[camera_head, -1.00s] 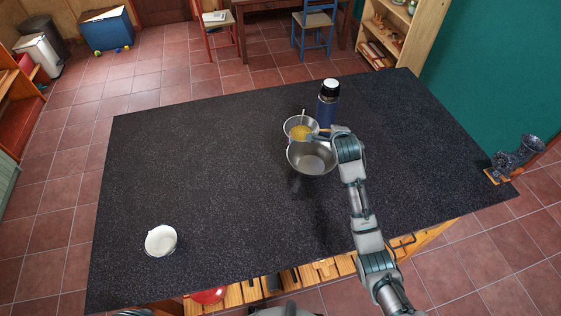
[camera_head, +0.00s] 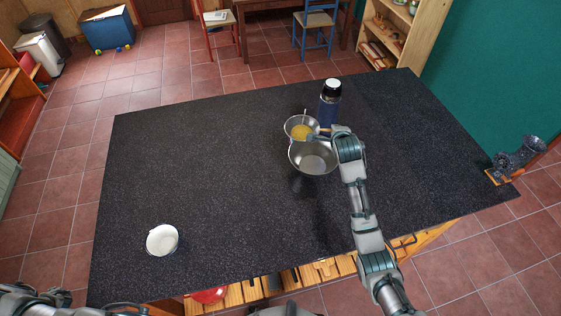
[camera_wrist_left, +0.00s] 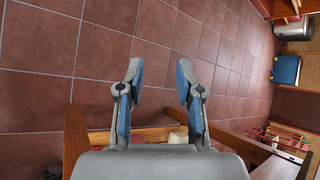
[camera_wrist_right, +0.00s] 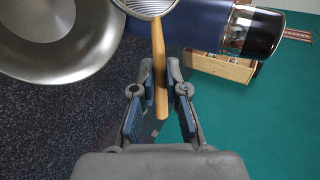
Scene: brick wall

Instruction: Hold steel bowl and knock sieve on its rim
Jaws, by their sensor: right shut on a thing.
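The steel bowl (camera_head: 313,160) stands right of centre on the dark tabletop. Its shiny rim fills the upper left of the right wrist view (camera_wrist_right: 75,65). Just behind it in the head view is a round sieve (camera_head: 290,124) with something yellow in it. The right wrist view shows its mesh (camera_wrist_right: 145,7) and wooden handle (camera_wrist_right: 158,45). My right gripper (camera_wrist_right: 160,75) is shut on this handle, beside the bowl. My left gripper (camera_wrist_left: 160,80) is open and empty, off the table's near left, with floor tiles in its view. No gripper holds the steel bowl.
A small white bowl (camera_head: 162,240) is near the front left. The tabletop (camera_head: 210,165) between is clear. A dark cast object (camera_head: 520,155) is at the right edge.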

